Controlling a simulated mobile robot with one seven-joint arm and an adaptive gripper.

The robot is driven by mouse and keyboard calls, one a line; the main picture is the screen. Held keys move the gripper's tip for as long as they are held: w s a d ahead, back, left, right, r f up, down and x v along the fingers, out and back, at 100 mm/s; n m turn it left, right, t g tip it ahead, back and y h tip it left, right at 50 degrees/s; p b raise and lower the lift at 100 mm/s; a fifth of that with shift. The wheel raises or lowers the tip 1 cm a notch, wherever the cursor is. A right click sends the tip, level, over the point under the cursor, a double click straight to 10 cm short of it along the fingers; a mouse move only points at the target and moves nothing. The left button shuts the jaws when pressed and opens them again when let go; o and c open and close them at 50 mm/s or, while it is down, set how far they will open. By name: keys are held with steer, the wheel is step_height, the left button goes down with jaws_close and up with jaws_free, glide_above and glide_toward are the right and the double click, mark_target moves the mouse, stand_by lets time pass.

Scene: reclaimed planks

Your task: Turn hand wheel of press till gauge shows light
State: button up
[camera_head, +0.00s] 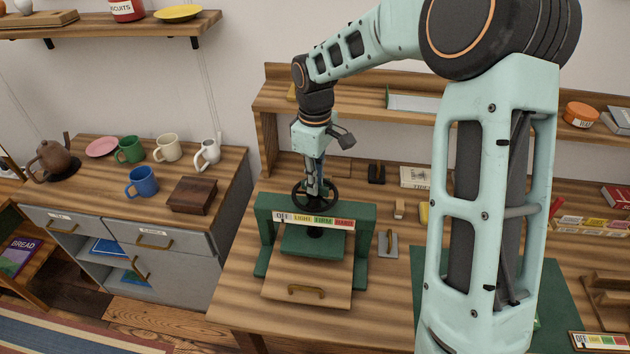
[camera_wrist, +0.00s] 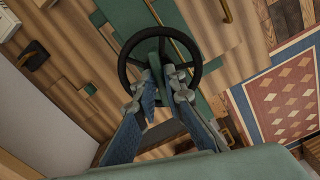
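A green press (camera_head: 272,224) stands on the wooden workbench with a black hand wheel (camera_head: 316,194) on top. The gauge strip (camera_head: 314,220) on its crossbeam reads OFF, LIGHT, FIRM and HARD; I cannot make out a pointer. My gripper (camera_head: 314,186) points down at the wheel from above. In the wrist view, the wheel (camera_wrist: 124,62) is ahead and my two fingertips (camera_wrist: 161,75) reach its lower part near the hub. A narrow gap shows between the fingers; whether they close on a spoke or the rim is hidden.
A wooden board (camera_head: 290,285) with a brass handle lies at the press's foot. A metal plate with a handle (camera_head: 388,244) lies to its right. A side counter (camera_head: 120,205) at left holds mugs, a teapot and a dark box (camera_head: 192,195). A shelf (camera_head: 400,115) runs behind the press.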

jaws_close()
steer(key=shift+m, duration=0.3)
steer(key=shift+m+b, duration=0.6)
steer(key=shift+m, duration=0.6)
steer(key=m+b, duration=0.1)
steer(key=m, duration=0.3)
steer(key=shift+m, duration=0.3)
steer(key=o, duration=0.5)
jaws_free()
